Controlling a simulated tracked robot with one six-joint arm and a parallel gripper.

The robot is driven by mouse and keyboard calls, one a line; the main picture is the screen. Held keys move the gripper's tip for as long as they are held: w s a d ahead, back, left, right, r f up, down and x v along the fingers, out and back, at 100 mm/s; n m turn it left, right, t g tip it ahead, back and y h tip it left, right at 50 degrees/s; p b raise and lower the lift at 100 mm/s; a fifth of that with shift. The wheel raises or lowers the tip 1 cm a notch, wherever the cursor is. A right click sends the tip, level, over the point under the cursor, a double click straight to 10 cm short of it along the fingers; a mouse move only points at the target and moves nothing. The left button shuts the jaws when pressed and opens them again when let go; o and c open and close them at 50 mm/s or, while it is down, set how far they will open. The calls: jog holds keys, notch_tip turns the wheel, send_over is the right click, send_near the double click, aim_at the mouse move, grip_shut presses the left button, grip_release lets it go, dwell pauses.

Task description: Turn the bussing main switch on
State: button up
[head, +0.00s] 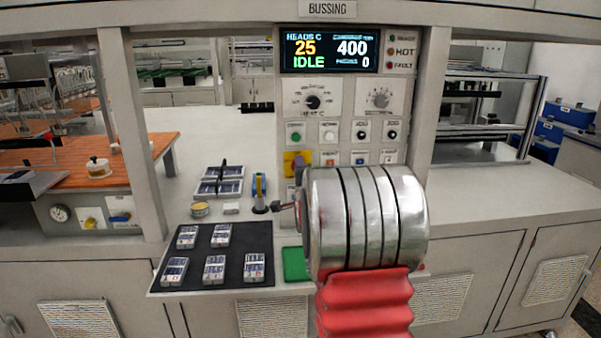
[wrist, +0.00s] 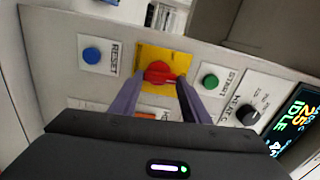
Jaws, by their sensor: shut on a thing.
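The bussing main switch is a red rotary knob (wrist: 160,73) on a yellow plate (wrist: 152,54), between the blue RESET button and the green START button in the wrist view. My gripper (wrist: 159,82) is shut on the knob, one grey-purple finger on either side. The knob's exact angle is hard to read between the fingers. In the head view the yellow plate (head: 291,159) shows low on the panel's left side, below the green button. My own arm and gripper cover most of the knob there.
The panel display (head: 329,51) reads IDLE, 25, 400 and 0. Dials and several buttons surround the switch. A dark mat (head: 213,262) with several small cell modules lies left of my arm, near a green pad (head: 295,263). The bench at right (head: 480,195) is clear.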

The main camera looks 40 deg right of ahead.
jog(key=shift+s+d+f+m, duration=0.2)
jog(key=shift+d+f+m, duration=0.1)
jog(key=shift+m, duration=0.3)
jog(key=o, duration=0.7)
jog(key=shift+c, duration=0.2)
jog(key=o, duration=0.4)
jog(key=shift+a+r, duration=0.15)
jog(key=shift+w, duration=0.1)
jog(key=v, duration=1.4)
jog(key=shift+w, duration=0.1)
